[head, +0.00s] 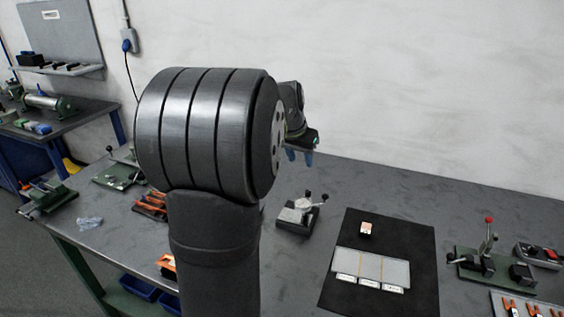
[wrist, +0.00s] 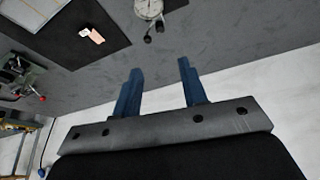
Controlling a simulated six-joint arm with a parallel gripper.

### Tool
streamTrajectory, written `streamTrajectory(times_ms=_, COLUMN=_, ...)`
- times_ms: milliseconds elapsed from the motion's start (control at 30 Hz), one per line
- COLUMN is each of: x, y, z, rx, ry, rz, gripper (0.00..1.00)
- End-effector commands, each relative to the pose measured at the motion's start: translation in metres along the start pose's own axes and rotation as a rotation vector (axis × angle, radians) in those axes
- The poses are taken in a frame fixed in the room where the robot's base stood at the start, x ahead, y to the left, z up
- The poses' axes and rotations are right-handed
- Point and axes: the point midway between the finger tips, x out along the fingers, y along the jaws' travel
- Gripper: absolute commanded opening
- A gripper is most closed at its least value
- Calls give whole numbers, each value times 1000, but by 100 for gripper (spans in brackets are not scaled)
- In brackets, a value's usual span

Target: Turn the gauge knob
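The gauge (head: 298,213), a small grey device on a dark base with dark knobs, stands on the workbench just left of the black mat. In the wrist view its round pale dial (wrist: 148,8) is cut by the top edge, with dark knobs (wrist: 147,38) below it. My gripper (wrist: 160,65) is open and empty, its two blue fingers wide apart. In the head view my gripper (head: 300,156) hangs above and behind the gauge, clear of it, partly hidden by my own arm.
The black mat (head: 335,295) bears a grey plate (head: 372,266), white labelled pieces and a small orange-and-white box (head: 366,229). A red-knobbed lever clamp (head: 488,250) stands to the right. Orange-handled tools (head: 152,206) lie at left. The bench behind the mat is clear up to the wall.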

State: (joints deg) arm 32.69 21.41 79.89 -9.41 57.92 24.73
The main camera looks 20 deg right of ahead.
Motion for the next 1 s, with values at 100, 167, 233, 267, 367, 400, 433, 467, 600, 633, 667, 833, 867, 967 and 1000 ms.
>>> streamTrajectory(times_ms=100, x=-5, y=-3, z=4, rx=-111, ry=-4, rz=8, gripper=39)
streamTrajectory(times_ms=167, x=-6, y=-4, z=6, rx=-179, ry=-6, rz=13, gripper=39)
streamTrajectory(times_ms=233, x=-7, y=-5, z=9, rx=-257, ry=-9, rz=19, gripper=39)
streamTrajectory(times_ms=267, x=-8, y=-5, z=10, rx=-290, ry=-10, rz=21, gripper=39)
streamTrajectory(times_ms=367, x=-9, y=-7, z=13, rx=-400, ry=-16, rz=28, gripper=39)
streamTrajectory(times_ms=400, x=-10, y=-7, z=15, rx=-445, ry=-19, rz=31, gripper=39)
streamTrajectory(times_ms=433, x=-10, y=-8, z=16, rx=-478, ry=-21, rz=34, gripper=39)
streamTrajectory(times_ms=467, x=-11, y=-8, z=17, rx=-511, ry=-22, rz=36, gripper=39)
streamTrajectory(times_ms=600, x=-13, y=-11, z=21, rx=-666, ry=-31, rz=45, gripper=39)
streamTrajectory(times_ms=633, x=-14, y=-11, z=22, rx=-698, ry=-33, rz=47, gripper=39)
streamTrajectory(times_ms=667, x=-14, y=-11, z=23, rx=-731, ry=-35, rz=49, gripper=39)
streamTrajectory(times_ms=833, x=-18, y=-13, z=29, rx=-918, ry=-50, rz=60, gripper=39)
streamTrajectory(times_ms=867, x=-18, y=-14, z=30, rx=-950, ry=-52, rz=61, gripper=39)
streamTrajectory(times_ms=967, x=-20, y=-15, z=33, rx=-1059, ry=-61, rz=66, gripper=39)
streamTrajectory(times_ms=1000, x=-21, y=-16, z=34, rx=-1103, ry=-65, rz=69, gripper=39)
